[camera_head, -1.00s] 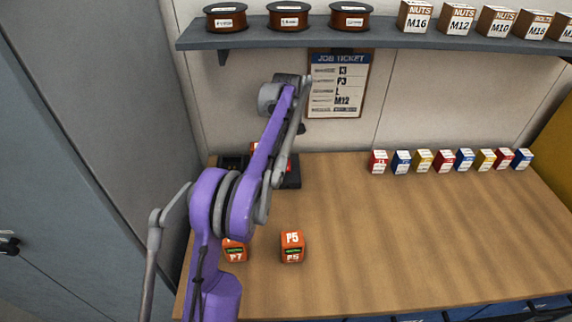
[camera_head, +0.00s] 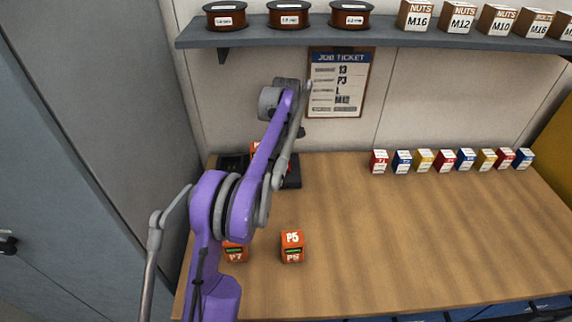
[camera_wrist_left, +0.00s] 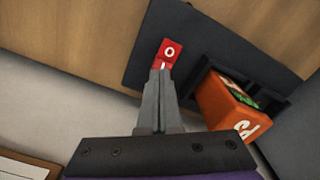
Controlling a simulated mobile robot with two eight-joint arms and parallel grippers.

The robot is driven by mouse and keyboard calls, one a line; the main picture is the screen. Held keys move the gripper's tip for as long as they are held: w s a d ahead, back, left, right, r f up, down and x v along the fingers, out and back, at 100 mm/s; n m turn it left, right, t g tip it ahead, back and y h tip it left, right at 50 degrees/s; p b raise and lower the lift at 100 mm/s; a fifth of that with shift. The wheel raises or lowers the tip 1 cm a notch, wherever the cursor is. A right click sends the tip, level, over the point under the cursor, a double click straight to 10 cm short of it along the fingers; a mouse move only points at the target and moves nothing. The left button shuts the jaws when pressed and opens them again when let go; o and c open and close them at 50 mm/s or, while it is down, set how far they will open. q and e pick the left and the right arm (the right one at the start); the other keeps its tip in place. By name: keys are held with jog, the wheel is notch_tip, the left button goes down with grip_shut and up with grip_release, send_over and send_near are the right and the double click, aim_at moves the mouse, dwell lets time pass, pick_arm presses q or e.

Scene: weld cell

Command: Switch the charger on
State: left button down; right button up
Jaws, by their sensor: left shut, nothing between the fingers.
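The charger is a dark unit at the back left of the bench, partly hidden behind my left arm in the head view (camera_head: 292,175). In the left wrist view its black plate (camera_wrist_left: 205,28) carries a red switch (camera_wrist_left: 170,50) marked O, with a white stroke at its near end. My left gripper (camera_wrist_left: 161,72) is shut and empty, its tips at that near end; I cannot tell whether they press it. An orange battery (camera_wrist_left: 228,103) sits in the charger's slot beside the fingers, its label upside down. In the head view my arm hides the fingers.
Orange blocks P7 (camera_head: 235,252) and P5 (camera_head: 292,247) stand at the bench front. Several small coloured boxes (camera_head: 440,160) line the back right. A job ticket (camera_head: 337,85) hangs below a shelf (camera_head: 380,38) of spools and boxes. The bench middle is clear.

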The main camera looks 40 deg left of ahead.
pick_arm(q)
jog(key=shift+f, duration=0.3)
pick_arm(e)
jog(key=shift+f, duration=0.2)
pick_arm(q)
jog(key=shift+r+p, duration=1.65)
jog(key=shift+r, duration=1.95)
pick_arm(e)
jog(key=r, duration=0.1)
jog(key=w+r, duration=0.1)
jog(key=r, duration=0.1)
jog(key=w+r, duration=0.1)
jog(key=r, duration=0.1)
pick_arm(q)
jog(key=shift+f, duration=0.1)
pick_arm(e)
jog(key=shift+s, duration=0.1)
